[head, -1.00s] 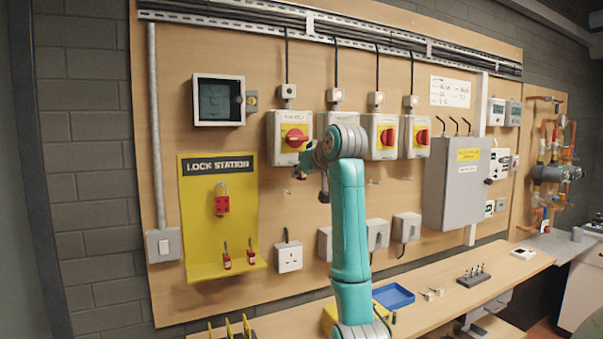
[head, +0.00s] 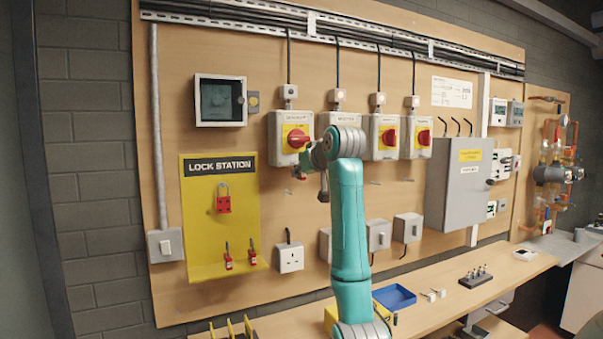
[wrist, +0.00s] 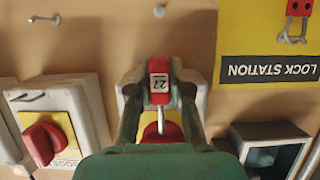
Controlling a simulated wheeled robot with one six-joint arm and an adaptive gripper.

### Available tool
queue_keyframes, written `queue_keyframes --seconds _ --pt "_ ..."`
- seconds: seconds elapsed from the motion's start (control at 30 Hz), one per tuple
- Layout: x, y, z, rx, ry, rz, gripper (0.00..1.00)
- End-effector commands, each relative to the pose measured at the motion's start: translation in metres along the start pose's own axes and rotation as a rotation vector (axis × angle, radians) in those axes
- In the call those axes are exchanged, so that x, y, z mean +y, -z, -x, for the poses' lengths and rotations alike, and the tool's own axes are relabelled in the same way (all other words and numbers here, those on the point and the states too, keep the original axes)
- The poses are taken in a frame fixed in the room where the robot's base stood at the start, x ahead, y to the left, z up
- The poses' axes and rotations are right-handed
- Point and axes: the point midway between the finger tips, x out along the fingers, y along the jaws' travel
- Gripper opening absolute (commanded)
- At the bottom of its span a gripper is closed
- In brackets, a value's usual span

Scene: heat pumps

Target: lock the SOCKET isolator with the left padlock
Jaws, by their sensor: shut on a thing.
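In the wrist view, which is upside down, my gripper (wrist: 160,92) is shut on a red padlock (wrist: 159,78) with a white label reading 27. Its pale shackle (wrist: 160,122) points towards the red handle (wrist: 163,134) of the isolator behind. Whether the shackle passes through anything there cannot be told. That isolator appears to be the leftmost one (head: 290,137), nearest the lock station; its label is unreadable. In the head view, my gripper (head: 303,168) is just below and in front of it. Two red padlocks (head: 228,257) (head: 252,253) stand on the lock station shelf.
The yellow lock station (head: 200,225) holds a red hasp (head: 223,201). Another isolator with a red knob (wrist: 42,142) is beside my gripper. More isolators (head: 383,137) continue right. A grey-framed box (head: 220,100) is upper left. The bench (head: 420,312) carries a blue tray (head: 394,297).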

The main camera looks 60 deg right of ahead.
Motion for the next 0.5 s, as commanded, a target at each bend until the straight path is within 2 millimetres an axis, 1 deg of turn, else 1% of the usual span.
queue_keyframes --seconds 0.5 --pt "-0.0001 0.0019 -0.005 -0.001 0.0 0.0 0.0"
